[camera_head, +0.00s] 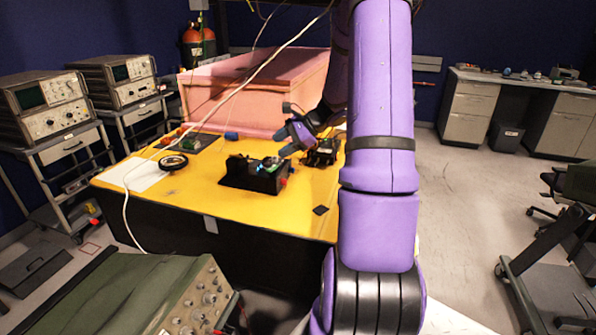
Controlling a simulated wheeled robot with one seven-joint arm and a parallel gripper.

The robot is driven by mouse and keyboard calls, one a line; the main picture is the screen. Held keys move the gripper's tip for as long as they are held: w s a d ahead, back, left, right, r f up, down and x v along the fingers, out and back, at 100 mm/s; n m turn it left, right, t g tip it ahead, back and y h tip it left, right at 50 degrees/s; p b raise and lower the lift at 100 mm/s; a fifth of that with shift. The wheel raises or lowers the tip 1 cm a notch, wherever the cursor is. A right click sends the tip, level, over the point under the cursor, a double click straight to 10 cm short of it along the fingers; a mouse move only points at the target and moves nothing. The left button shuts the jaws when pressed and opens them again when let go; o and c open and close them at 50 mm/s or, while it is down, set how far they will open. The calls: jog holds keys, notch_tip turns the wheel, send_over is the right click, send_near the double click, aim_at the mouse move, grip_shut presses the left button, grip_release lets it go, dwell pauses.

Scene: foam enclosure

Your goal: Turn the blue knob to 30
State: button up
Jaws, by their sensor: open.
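A black box-shaped device (240,180) stands on the yellow table top (190,205), with a small lit blue spot (260,169) and a green part on its top and red parts at its right end. I cannot tell whether the blue spot is the blue knob, and no dial or number can be read. My gripper (284,142) is above and slightly right of the device, apart from it as far as I can see. Its jaws are open and look empty. A small blue object (231,136) lies farther back on the table.
A dark device (322,155) sits right of my gripper. A round black gauge (173,162), white paper (135,174) and a dark board (190,144) lie at left. A white cable crosses the left side. The table's front is mostly clear.

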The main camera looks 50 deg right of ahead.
aim_at(294, 170)
jog(key=s+d+f+m+t+h, duration=0.1)
jog(key=d+f+m, duration=0.1)
jog(key=d+f, duration=0.2)
jog(key=s+d+f+m+t+h, duration=0.1)
jog(key=s+d+f+m+t, duration=0.1)
jog(key=d, duration=0.4)
jog(key=s+d+f+m+t+h, duration=0.1)
jog(key=d+f+m, duration=0.3)
jog(key=d+f, duration=0.1)
jog(key=shift+s+d+f+t, duration=0.15)
jog(key=shift+d+f, duration=0.05)
jog(key=shift+f, duration=0.2)
jog(key=shift+s+d+f+t, duration=0.15)
jog(key=shift+f, duration=0.2)
jog(key=shift+m, duration=0.3)
jog(key=x, duration=1)
jog(key=shift+w+f, duration=0.15)
jog(key=shift+w, duration=0.15)
jog(key=c, duration=0.9)
